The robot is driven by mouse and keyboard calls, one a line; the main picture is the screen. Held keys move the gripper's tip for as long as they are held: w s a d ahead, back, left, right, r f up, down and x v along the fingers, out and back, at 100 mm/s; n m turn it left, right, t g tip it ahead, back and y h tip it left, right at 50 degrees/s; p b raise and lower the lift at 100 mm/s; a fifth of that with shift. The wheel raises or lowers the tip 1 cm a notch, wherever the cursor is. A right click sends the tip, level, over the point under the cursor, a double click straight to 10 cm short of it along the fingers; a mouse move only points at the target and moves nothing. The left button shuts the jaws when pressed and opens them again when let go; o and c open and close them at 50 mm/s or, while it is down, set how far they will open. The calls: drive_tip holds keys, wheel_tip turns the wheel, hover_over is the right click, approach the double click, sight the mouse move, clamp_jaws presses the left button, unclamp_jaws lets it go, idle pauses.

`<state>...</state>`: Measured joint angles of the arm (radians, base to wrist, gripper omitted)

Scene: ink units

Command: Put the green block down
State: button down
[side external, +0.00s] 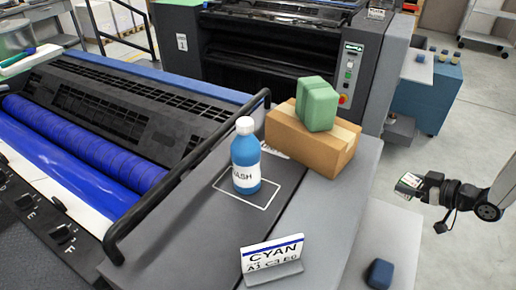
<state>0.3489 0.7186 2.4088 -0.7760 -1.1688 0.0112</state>
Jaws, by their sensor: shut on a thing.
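A green block (317,105), with a groove across it, rests upright on top of a brown cardboard box (300,145) on the grey bench. My gripper (410,184) is at the right, well apart from that block. It is shut on a small item (406,183) with a pale, partly green face and dark edges. The item is too small to identify. It is held in the air over the floor, to the right of the bench.
A blue bottle (246,160) stands within a white outline on the bench. A CYAN sign (272,258) stands at the front. A dark blue block (380,274) sits on a lower grey surface (378,235). A black rail (185,180) borders the press at left.

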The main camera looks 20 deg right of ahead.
drive_tip(key=w+d+r+m+h, duration=0.1)
drive_tip(key=d+r+m+h, duration=0.1)
drive_tip(key=r, duration=0.2)
drive_tip(key=w+d+r+m+t+h, duration=0.1)
drive_tip(key=w+d+r+m+h, duration=0.1)
drive_tip(key=r+h, duration=0.1)
drive_tip(key=shift+w+d+r+m+h, duration=0.3)
drive_tip(key=shift+d+r+m, duration=0.1)
drive_tip(key=shift+r, duration=0.5)
drive_tip(key=shift+a, duration=0.15)
drive_tip(key=a, duration=0.6)
drive_tip(key=shift+a, duration=0.4)
drive_tip(key=shift+f, duration=0.1)
